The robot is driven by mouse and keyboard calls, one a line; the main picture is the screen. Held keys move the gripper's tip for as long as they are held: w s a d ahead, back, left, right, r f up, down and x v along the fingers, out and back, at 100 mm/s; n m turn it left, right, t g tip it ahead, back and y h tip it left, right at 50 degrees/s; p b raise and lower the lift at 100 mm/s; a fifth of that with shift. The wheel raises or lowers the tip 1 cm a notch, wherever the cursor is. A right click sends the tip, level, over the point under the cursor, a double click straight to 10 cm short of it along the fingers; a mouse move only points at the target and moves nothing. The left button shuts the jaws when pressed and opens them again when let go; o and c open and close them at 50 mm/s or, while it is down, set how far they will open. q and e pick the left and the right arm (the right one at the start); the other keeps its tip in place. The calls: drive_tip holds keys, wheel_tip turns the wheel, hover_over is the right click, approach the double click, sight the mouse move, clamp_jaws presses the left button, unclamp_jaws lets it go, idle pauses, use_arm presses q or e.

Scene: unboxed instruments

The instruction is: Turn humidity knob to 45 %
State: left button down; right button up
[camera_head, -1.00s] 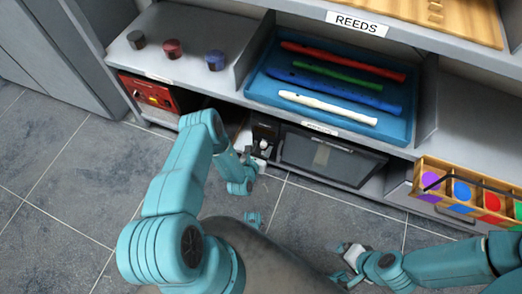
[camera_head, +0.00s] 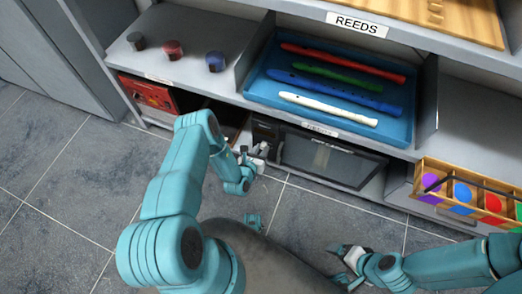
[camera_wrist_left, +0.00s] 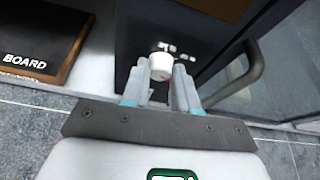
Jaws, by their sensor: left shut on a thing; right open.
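My left gripper (camera_head: 259,156) is at that panel, left of the cabinet door. In the left wrist view its two fingers (camera_wrist_left: 161,84) stand on either side of the knob, shut on it. The scale around the knob is too small or hidden to read, so its setting cannot be told. My right gripper (camera_head: 342,262) is open and empty, low over the floor.
The cabinet's door handle (camera_wrist_left: 245,72) is close to the right of my left fingers. A dark board (camera_wrist_left: 42,38) labelled BOARD lies to the left. A blue tray (camera_head: 418,128) of recorders sits on the shelf above. A wooden box (camera_head: 424,168) of coloured discs is at the right.

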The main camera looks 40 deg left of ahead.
use_arm(q)
drive_tip(key=shift+s+a+f+n+t+h+b, duration=0.15)
drive_tip(key=shift+n+t+h+b, duration=0.4)
drive_tip(key=shift+n+h+b, duration=0.9)
drive_tip(key=shift+a+f+n+t+h+b, duration=0.15)
drive_tip(key=shift+n+t+h+b, duration=0.4)
drive_tip(key=shift+n+b, duration=1.05)
drive_tip(key=shift+n+p, duration=0.35)
drive_tip(key=shift+n, duration=0.3)
drive_tip(key=c, duration=0.9)
unclamp_jaws()
drive_tip(key=shift+o, duration=0.2)
drive_tip(key=shift+r, duration=0.1)
